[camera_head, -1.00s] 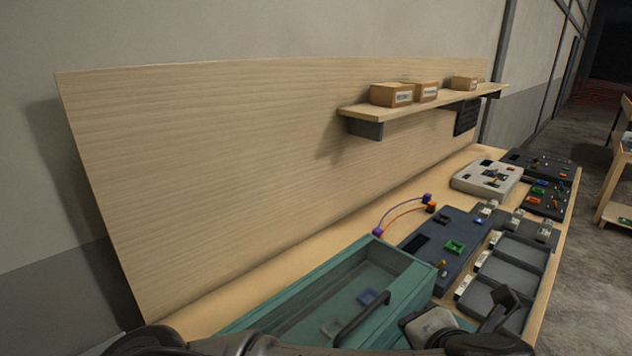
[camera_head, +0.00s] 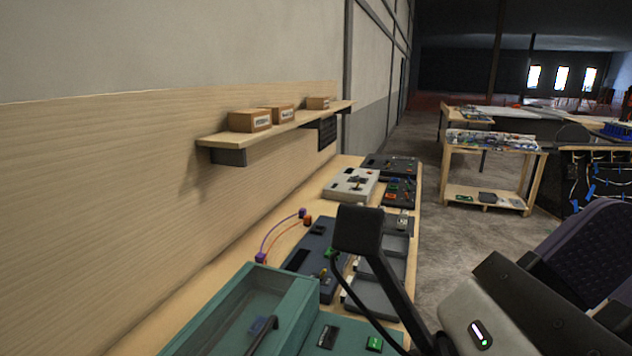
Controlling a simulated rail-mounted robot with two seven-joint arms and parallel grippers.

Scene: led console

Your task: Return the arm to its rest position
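One of my arms fills the lower right: a pale grey and black link with a lit status light, and a dark square part on a bent bracket with a cable. This dark part stands in front of the console's trays. I cannot make out any gripper fingers, so neither gripper is seen. The left arm does not show. The console bench carries a teal case (camera_head: 227,303) with a clear top and a dark handle, a dark blue board (camera_head: 318,238) and grey trays (camera_head: 392,268).
A shelf (camera_head: 275,128) with cardboard boxes (camera_head: 249,121) juts from the wooden back panel (camera_head: 100,200). Purple and orange cables (camera_head: 280,228) arch over the bench. A white module (camera_head: 350,184) sits farther back. A wooden cart (camera_head: 489,172) stands beyond open floor (camera_head: 440,235).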

